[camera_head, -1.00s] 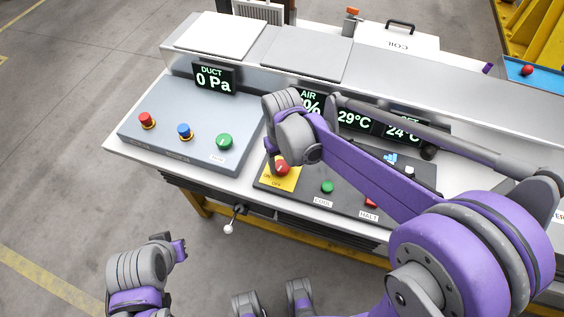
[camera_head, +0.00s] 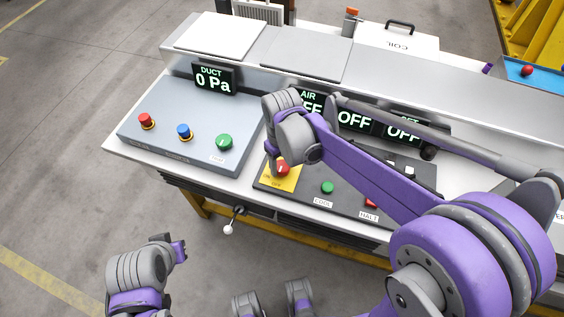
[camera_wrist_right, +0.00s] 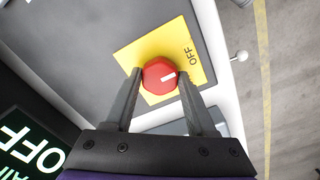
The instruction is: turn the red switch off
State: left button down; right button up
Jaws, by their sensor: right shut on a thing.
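The red switch (camera_wrist_right: 159,77) is a round red knob on a yellow plate (camera_wrist_right: 128,56) marked OFF on one side. Its white pointer mark points to the plate's OFF side in the right wrist view. In the head view the switch (camera_head: 283,170) shows partly below my right gripper (camera_head: 276,159). My right gripper (camera_wrist_right: 160,76) is shut on the knob, one finger on each side. The displays (camera_head: 354,121) behind it read OFF. My left gripper (camera_head: 178,250) is low at the left, away from the console; its fingers do not show clearly.
A grey-blue box (camera_head: 165,105) with red, blue and green knobs stands left of the dark panel. A green button (camera_head: 327,187) and a red HALT button (camera_head: 371,202) sit right of the switch. A small white-tipped lever (camera_head: 228,229) sticks out from the front edge.

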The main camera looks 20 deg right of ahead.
aim_at(282, 166)
jog(key=o, duration=1.4)
jog(key=shift+c, duration=0.2)
jog(key=shift+r, duration=0.15)
notch_tip(282, 166, up, 11)
jog(key=p, duration=0.1)
jog(key=shift+f, duration=0.2)
jog(key=s+d+f+m+t+p, duration=0.2)
jog(key=s+d, duration=0.1)
jog(key=s, duration=0.4)
jog(key=s+d+f+m+t+p, duration=0.1)
jog(key=s+d+f+m+t, duration=0.1)
jog(key=s, duration=0.5)
jog(key=shift+d+m+t+p, duration=0.3)
jog(key=shift+d+t+p, duration=0.1)
jog(key=shift+d+t, duration=0.3)
